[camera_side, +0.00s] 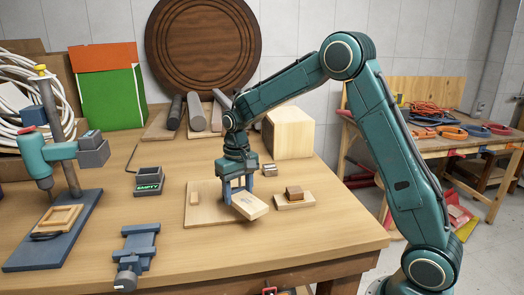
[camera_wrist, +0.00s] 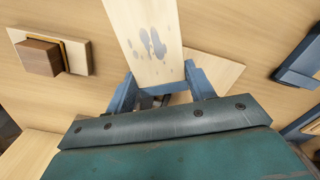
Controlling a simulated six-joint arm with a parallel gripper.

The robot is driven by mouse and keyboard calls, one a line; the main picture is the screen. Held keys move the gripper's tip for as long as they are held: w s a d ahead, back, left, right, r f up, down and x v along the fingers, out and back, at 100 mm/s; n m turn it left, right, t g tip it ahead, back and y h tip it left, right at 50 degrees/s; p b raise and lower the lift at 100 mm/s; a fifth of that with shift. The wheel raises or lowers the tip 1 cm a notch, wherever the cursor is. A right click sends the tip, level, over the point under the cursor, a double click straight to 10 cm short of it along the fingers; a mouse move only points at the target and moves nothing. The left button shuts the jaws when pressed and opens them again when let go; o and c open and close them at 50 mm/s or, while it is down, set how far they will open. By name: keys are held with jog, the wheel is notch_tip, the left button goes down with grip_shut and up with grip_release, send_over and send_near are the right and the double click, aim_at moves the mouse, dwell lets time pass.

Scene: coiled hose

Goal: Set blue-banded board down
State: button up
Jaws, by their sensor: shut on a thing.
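My gripper (camera_side: 237,190) is shut on a pale wooden board (camera_side: 250,206), low over the workbench. The board sticks out from the jaws toward the side camera and looks slightly tilted. In the wrist view the board (camera_wrist: 152,40) runs up from between the fingers (camera_wrist: 160,88) and carries grey-blue smudges; I see no clear blue band. A thin pale panel (camera_side: 205,217) lies on the bench under the gripper. Whether the held board touches the panel cannot be told. The gripped end is partly hidden by the fingers.
A small pale board (camera_side: 294,203) with a brown block (camera_side: 294,192) lies to the right.

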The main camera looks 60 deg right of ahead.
aim_at(170, 215)
jog(key=w+m, duration=0.2)
jog(key=w+a+m, duration=0.1)
jog(key=w+m, duration=0.1)
jog(key=w+a+r+m, duration=0.1)
jog(key=w+m, duration=0.1)
jog(key=w, duration=0.1)
jog(key=shift+a+m, duration=0.2)
jog(key=shift+m, duration=0.2)
jog(key=w+a+m, duration=0.1)
jog(key=w+m, duration=0.1)
jog(key=w+a+m, duration=0.1)
jog(key=w+m, duration=0.1)
jog(key=m, duration=0.1)
jog(key=w+a+m, duration=0.1)
jog(key=w+m, duration=0.1)
jog(key=shift+w+a+r+m, duration=0.1)
jog(key=shift+a+r+m, duration=0.2)
jog(key=shift+r, duration=0.1)
jog(key=w+a+m, duration=0.4)
jog(key=a+m, duration=0.1)
jog(key=m, duration=0.4)
jog(key=shift+w+r, duration=0.2)
jog(key=shift+r, duration=0.05)
jog(key=shift+f, duration=4)
jog(key=shift+f, duration=0.1)
jog(key=o, duration=1)
